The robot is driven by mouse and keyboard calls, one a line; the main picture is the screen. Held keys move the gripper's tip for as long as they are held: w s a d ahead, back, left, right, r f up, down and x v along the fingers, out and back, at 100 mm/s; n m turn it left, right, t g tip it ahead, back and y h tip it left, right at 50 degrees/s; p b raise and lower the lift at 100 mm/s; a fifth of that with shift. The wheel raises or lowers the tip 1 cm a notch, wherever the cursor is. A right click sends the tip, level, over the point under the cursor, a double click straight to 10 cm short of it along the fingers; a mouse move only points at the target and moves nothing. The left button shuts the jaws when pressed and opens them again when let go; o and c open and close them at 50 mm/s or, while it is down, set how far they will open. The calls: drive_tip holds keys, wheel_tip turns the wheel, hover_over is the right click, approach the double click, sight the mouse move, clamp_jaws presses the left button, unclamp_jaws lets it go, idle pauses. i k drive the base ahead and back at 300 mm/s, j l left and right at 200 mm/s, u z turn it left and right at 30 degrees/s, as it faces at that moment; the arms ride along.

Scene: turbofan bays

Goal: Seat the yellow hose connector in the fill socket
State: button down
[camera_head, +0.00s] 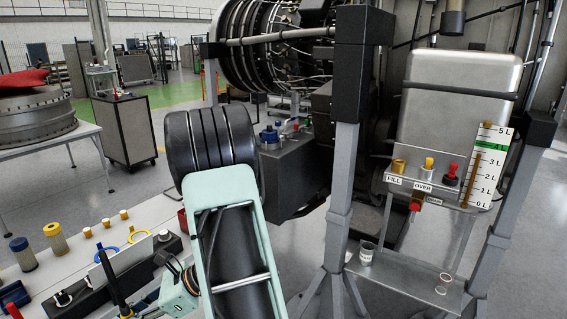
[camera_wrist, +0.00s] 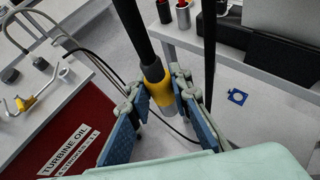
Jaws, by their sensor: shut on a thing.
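The yellow hose connector (camera_wrist: 156,84) is on the end of a black hose (camera_wrist: 136,35), with a pale metal tip below. In the wrist view my gripper (camera_wrist: 160,108) is shut on it, with blue-padded fingers on both sides. In the head view the black hose (camera_head: 113,281) shows at the lower left, above the bench; the gripper there is mostly hidden or cut off by the frame. The fill socket (camera_head: 399,166) is a brass-coloured fitting above the FILL label, on the tank shelf at the right, well away from my gripper.
Beside the fill socket stand a yellow-topped fitting (camera_head: 429,164) over the OVER label and a red-and-black fitting (camera_head: 452,174). A grey post (camera_head: 345,150) stands left of the tank. A level gauge (camera_head: 488,165) is at right. A red turbine oil container (camera_wrist: 75,130) is below.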

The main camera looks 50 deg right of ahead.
sight(398, 168)
drive_tip(key=z, duration=2.15)
